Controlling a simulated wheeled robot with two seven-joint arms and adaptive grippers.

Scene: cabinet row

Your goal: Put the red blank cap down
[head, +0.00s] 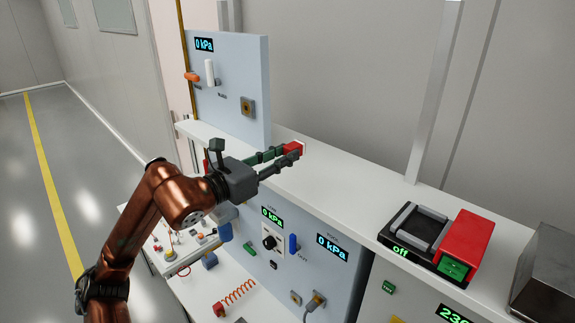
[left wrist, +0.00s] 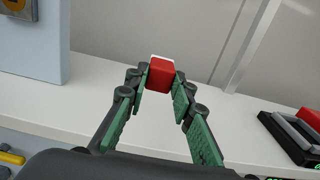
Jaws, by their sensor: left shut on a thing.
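The red blank cap (head: 293,147) is a small red block with a pale far face. My left gripper (head: 287,153) is shut on it, with a dark green-padded finger on each side. In the left wrist view the cap (left wrist: 161,75) sits between the fingertips of the left gripper (left wrist: 160,85). Behind and below it is the white shelf top (head: 335,185). I cannot tell whether the cap touches the shelf or is held above it. My right gripper is not in view.
A blue-grey panel (head: 230,110) with a gauge stands on the shelf's left part. A black and red device (head: 465,245) and a dark metal box (head: 545,270) stand to the right. The shelf between panel and device is clear. A lower bench (head: 195,285) holds small parts.

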